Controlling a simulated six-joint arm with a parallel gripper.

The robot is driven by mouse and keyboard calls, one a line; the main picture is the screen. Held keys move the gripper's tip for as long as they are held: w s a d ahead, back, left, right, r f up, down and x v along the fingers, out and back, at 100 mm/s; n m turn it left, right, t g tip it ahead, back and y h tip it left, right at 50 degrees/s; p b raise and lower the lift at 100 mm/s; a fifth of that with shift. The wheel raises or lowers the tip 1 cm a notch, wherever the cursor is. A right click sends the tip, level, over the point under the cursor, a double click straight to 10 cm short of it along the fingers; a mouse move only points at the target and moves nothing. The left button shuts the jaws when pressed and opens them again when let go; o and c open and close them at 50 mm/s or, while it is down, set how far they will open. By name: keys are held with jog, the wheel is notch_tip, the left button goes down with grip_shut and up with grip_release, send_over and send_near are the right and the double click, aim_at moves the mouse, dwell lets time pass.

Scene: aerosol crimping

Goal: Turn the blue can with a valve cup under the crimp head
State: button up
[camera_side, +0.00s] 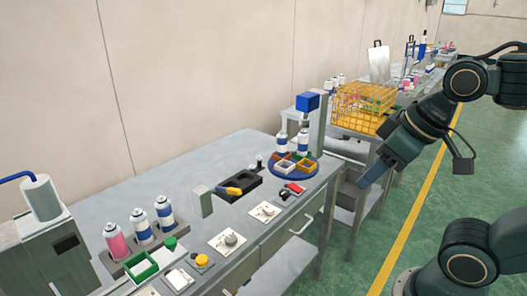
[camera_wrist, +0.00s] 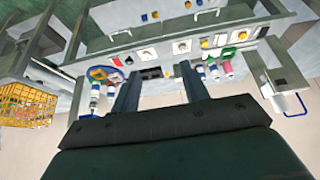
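The blue crimp head (camera_side: 307,103) sits on a grey column at the back right of the bench. Below it is a blue turntable (camera_side: 293,172) with small coloured trays; white and blue cans (camera_side: 303,141) stand at it. A pink can (camera_side: 116,240) and two white and blue cans (camera_side: 165,213) stand in a holder at the left. I cannot tell which cans bear a valve cup. My gripper (camera_side: 368,181) is off the bench, right of the turntable. In the wrist view my gripper (camera_wrist: 158,71) has its fingers wide apart with nothing between them.
A black tray (camera_side: 240,184) with a yellow-handled tool, a red switch (camera_side: 293,188), a dial (camera_side: 231,239) and a yellow button (camera_side: 202,260) are on the bench. A yellow wire basket (camera_side: 361,107) stands behind.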

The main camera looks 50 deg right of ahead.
jog(key=shift+o, duration=1)
jog(key=shift+w+r, duration=0.15)
jog(key=shift+w, duration=0.25)
jog(key=n+g, duration=0.6)
jog(key=n, duration=0.1)
send_over(285, 192)
notch_tip(285, 192, down, 16)
jog(key=shift+r, duration=0.2)
jog(key=shift+f, duration=0.1)
notch_tip(285, 192, down, 14)
jog(key=shift+a+r, duration=0.1)
jog(key=shift+r, duration=0.1)
